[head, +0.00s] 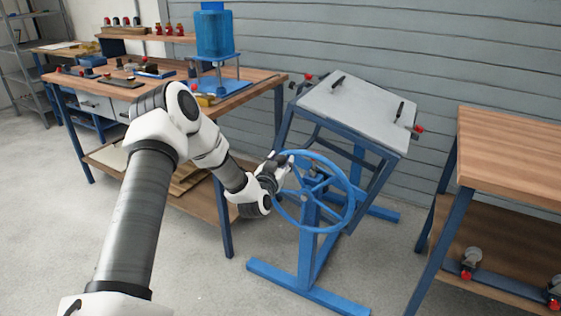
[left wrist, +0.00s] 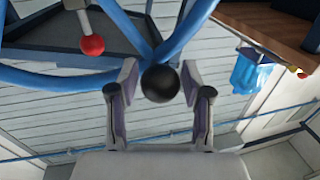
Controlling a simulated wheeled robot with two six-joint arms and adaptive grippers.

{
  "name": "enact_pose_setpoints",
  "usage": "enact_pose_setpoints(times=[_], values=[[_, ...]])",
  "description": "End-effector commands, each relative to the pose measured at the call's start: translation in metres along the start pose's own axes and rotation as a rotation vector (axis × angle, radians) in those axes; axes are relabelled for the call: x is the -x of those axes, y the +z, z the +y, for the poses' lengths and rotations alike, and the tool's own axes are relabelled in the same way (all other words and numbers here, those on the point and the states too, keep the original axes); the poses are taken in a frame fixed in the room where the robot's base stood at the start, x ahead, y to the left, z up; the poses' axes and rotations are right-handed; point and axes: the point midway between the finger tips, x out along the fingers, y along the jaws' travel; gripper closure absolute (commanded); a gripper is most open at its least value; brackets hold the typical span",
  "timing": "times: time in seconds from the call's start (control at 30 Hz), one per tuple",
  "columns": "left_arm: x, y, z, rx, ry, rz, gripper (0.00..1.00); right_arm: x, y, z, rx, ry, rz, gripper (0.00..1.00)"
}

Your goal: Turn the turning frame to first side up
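The turning frame is a blue stand (head: 308,255) holding a tilted grey panel (head: 355,105), whose upper face slopes down toward me. A blue handwheel (head: 350,205) is on its near side. My left gripper (head: 284,165) is at the wheel's upper left rim. In the left wrist view its two fingers (left wrist: 160,80) stand on either side of the wheel's round black knob (left wrist: 160,84), close against it on both sides. The wheel rim (left wrist: 60,78) shows behind the knob. The knob is mostly hidden by the gripper in the head view. My right gripper is not in view.
A wooden workbench (head: 255,78) with a blue press (head: 215,40) stands to the left, close to my left arm. Another wooden table (head: 515,150) stands to the right, with red-wheeled casters below. Grey floor is clear in front of the frame. Red-tipped clamps (head: 417,130) stick out from the panel.

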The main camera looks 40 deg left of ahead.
Motion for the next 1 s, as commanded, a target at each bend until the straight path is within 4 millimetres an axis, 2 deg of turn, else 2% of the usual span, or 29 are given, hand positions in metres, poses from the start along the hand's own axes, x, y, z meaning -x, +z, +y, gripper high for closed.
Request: enact_pose_setpoints(times=[0.03,0.1,0.27,0.57,0.83,0.87,0.9,0.93,1.0], values=[[0.0,0.0,0.0,0.0,0.0,0.0,0.8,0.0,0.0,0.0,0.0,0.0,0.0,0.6],[0.0,0.0,0.0,0.0,0.0,0.0,1.0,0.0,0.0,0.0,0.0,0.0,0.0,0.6],[0.0,0.001,-0.003,0.015,-0.001,-0.002,1.0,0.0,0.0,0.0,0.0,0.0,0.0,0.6],[-0.006,0.023,-0.028,0.222,-0.005,-0.044,1.0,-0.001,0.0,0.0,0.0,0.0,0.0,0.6],[-0.006,0.024,-0.028,0.234,-0.003,-0.045,1.0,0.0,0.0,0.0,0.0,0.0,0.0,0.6],[-0.006,0.023,-0.028,0.234,-0.002,-0.045,0.55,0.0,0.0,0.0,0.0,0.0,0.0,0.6],[-0.006,0.023,-0.028,0.234,-0.002,-0.045,0.41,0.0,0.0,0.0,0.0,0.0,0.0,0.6],[-0.006,0.023,-0.028,0.233,-0.001,-0.045,0.37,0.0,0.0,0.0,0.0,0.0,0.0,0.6],[-0.006,0.023,-0.028,0.233,-0.001,-0.045,0.37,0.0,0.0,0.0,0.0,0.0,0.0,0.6]])
